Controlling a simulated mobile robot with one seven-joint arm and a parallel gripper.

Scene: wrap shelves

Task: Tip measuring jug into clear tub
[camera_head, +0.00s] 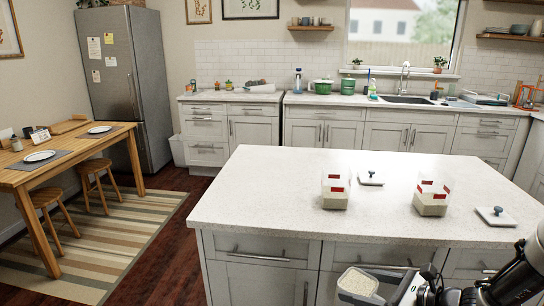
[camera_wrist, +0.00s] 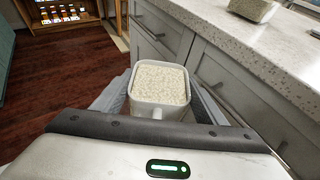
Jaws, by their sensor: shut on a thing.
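The measuring jug (camera_head: 341,297) is a pale, squarish vessel filled almost to its rim with white grains. In the wrist view the jug (camera_wrist: 151,107) sits upright between the fingers of my gripper (camera_wrist: 158,100), which is shut on it. In the head view my gripper and the jug are low in front of the island, below the countertop. Two clear tubs with red marks stand open on the island: the left tub (camera_head: 336,190) and the right tub (camera_head: 432,197). Both have pale contents at the bottom. Part of one tub shows in the wrist view (camera_wrist: 252,10).
The white speckled island countertop (camera_head: 270,195) has drawers and handles (camera_head: 262,255) on its front, close to the jug. One lid (camera_head: 371,178) lies behind the tubs and another lid (camera_head: 495,215) lies to the right. The countertop's left part is clear.

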